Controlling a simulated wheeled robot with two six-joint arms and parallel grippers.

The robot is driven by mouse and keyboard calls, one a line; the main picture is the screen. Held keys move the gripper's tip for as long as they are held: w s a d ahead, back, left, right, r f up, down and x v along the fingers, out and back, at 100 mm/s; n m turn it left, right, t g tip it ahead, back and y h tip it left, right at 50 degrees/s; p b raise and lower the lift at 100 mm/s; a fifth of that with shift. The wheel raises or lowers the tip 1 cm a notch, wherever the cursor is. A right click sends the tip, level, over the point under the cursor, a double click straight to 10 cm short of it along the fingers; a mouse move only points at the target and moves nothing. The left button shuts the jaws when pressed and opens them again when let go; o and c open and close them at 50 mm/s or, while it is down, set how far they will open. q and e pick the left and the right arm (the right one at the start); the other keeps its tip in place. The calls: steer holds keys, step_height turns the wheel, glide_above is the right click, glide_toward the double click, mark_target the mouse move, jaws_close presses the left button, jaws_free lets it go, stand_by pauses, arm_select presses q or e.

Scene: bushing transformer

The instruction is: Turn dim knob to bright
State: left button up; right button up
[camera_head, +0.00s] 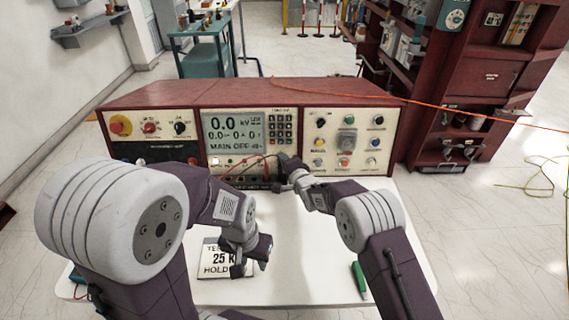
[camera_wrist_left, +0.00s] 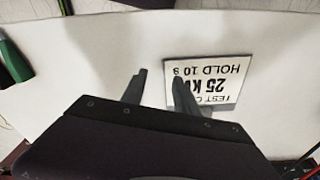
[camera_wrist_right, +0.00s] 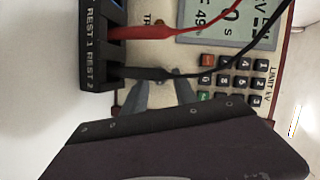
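The red and cream control console (camera_head: 250,92) stands at the back of the white table. Its left panel carries a black knob (camera_head: 180,128) beside red buttons; its right panel carries several small knobs and buttons (camera_head: 346,143). The labels are too small for me to tell which is the dim knob. My left gripper (camera_head: 254,258) hangs over the table by the test card, fingers apart and empty in the left wrist view (camera_wrist_left: 158,84). My right gripper (camera_head: 284,168) is at the console's lower middle. Its fingers are apart in the right wrist view (camera_wrist_right: 160,88), just below a black probe (camera_wrist_right: 148,73).
A "25 kV" test card (camera_head: 213,262) and a green marker (camera_head: 359,279) lie on the table. A red shelf (camera_head: 470,75) stands behind right. The table's front middle is clear.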

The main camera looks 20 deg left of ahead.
arm_select(q)
steer(key=shift+r+p, duration=0.35)
steer(key=shift+r, duration=0.05)
arm_select(e)
steer(key=v, duration=0.9)
arm_select(q)
steer(key=shift+c, duration=0.4)
